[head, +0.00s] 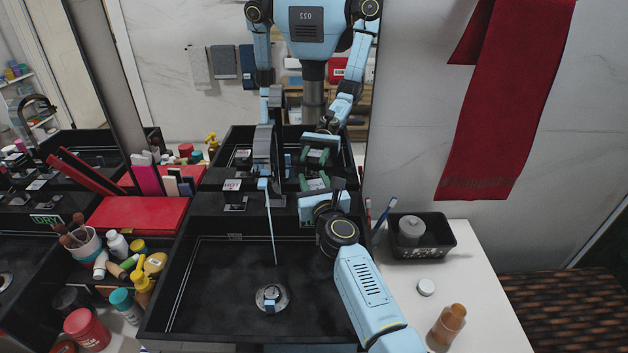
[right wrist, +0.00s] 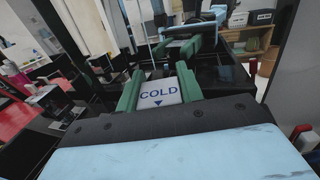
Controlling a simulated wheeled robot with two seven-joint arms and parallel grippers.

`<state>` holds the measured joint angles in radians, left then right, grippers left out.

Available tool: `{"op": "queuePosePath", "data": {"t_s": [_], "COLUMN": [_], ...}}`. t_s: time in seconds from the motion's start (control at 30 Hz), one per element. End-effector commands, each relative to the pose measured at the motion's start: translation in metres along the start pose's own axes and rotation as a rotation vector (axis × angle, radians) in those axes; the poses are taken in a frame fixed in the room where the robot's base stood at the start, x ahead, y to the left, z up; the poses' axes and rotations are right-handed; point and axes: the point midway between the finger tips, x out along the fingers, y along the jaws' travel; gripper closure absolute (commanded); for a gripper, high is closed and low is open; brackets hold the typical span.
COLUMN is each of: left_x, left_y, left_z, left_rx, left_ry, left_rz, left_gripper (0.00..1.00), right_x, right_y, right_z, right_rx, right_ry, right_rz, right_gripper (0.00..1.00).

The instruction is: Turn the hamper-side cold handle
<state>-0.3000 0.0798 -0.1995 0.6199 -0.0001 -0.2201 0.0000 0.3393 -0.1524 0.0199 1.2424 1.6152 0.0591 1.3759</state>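The COLD handle carries a white plate marked COLD (right wrist: 160,93); the plate also shows in the head view (head: 317,184). My right gripper (right wrist: 160,85) has its green fingers apart, one on each side of the plate; it also shows in the head view (head: 320,183). Contact between fingers and handle is not clear. The HOT handle (head: 233,197) stands left of the grey curved faucet (head: 263,145). A thin pale stream (head: 270,230) runs from the faucet toward the drain (head: 271,298). My left gripper is not directly in view.
A mirror behind the black sink (head: 215,290) reflects my body. Bottles and a red box (head: 137,214) crowd the left. At right are a black tray (head: 435,245), a white lid (head: 426,287) and an amber bottle (head: 447,325). A brown woven surface (head: 565,315) lies beyond.

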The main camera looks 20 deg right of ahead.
Motion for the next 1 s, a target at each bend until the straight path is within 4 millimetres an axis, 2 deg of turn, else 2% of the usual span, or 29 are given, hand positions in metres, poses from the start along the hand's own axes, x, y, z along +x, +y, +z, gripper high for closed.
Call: {"op": "queuePosePath", "data": {"t_s": [0.03,0.17,0.43,0.57,0.67,1.0], "left_x": [0.0,0.0,0.0,-0.004,-0.011,-0.027], "left_y": [0.0,0.0,0.0,0.0,0.0,0.0], "left_z": [-0.001,-0.001,-0.001,-0.001,-0.002,-0.004], "left_rx": [0.0,0.0,0.0,0.0,0.0,0.001], "left_ry": [0.001,0.001,0.002,0.002,0.002,0.002], "left_rz": [0.0,0.0,0.0,0.0,0.0,0.0], "left_gripper": [0.32,0.32,0.32,0.32,0.32,0.32], "right_x": [0.0,0.0,-0.001,-0.008,-0.021,-0.09], "right_y": [0.0,0.0,0.0,0.0,0.0,0.0], "right_z": [0.0,0.0,0.0,0.0,0.001,0.0], "right_rx": [0.0,0.0,0.0,0.0,0.0,0.001], "right_ry": [0.0,0.0,0.001,0.002,0.003,0.003], "right_rz": [0.0,-0.001,-0.001,-0.001,-0.001,-0.001], "right_gripper": [0.57,0.42,0.42,0.42,0.42,0.42]}}
